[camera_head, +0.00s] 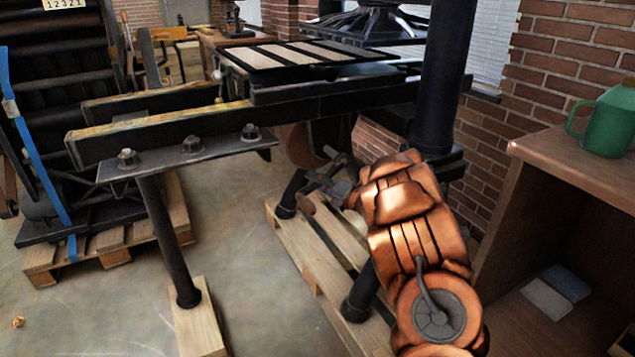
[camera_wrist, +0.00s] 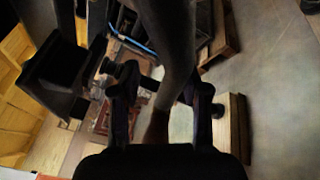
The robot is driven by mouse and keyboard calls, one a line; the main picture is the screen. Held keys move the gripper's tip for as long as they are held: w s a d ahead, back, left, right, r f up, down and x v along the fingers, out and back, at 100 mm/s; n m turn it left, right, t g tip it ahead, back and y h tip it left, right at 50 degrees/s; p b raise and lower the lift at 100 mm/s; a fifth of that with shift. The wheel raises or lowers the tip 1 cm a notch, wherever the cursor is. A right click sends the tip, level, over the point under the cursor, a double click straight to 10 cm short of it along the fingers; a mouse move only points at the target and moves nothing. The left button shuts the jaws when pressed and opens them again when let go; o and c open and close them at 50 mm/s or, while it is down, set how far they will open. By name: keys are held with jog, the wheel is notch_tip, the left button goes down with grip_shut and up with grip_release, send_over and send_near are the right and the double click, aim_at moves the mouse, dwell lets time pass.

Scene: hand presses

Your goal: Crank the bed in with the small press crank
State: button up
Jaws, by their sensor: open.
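The press bed (camera_head: 335,82) lies on dark rails (camera_head: 180,132) below the press head, with pale panels in a dark frame (camera_head: 300,55) on top. My gripper (camera_head: 328,182) is below the rails, at the end of my copper arm. In the wrist view my gripper (camera_wrist: 162,98) has its fingers apart. A brown, wood-like piece (camera_wrist: 156,128), which looks like the crank's grip, shows between the fingers near the palm; contact cannot be told. A dark bar slants above it. In the head view the crank is mostly hidden by my gripper and the dark parts around it.
A dark press column (camera_head: 442,80) stands close behind my arm. Press legs (camera_head: 168,240) rest on wooden beams. A wooden cabinet (camera_head: 560,160) with a green jug (camera_head: 610,122) is at the right. Another machine (camera_head: 50,110) stands on a pallet at the left.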

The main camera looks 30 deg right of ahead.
jog(key=shift+w, duration=0.25)
grip_shut()
dwell(0.5)
jog(key=shift+d, duration=0.25)
jog(key=shift+a, duration=0.15)
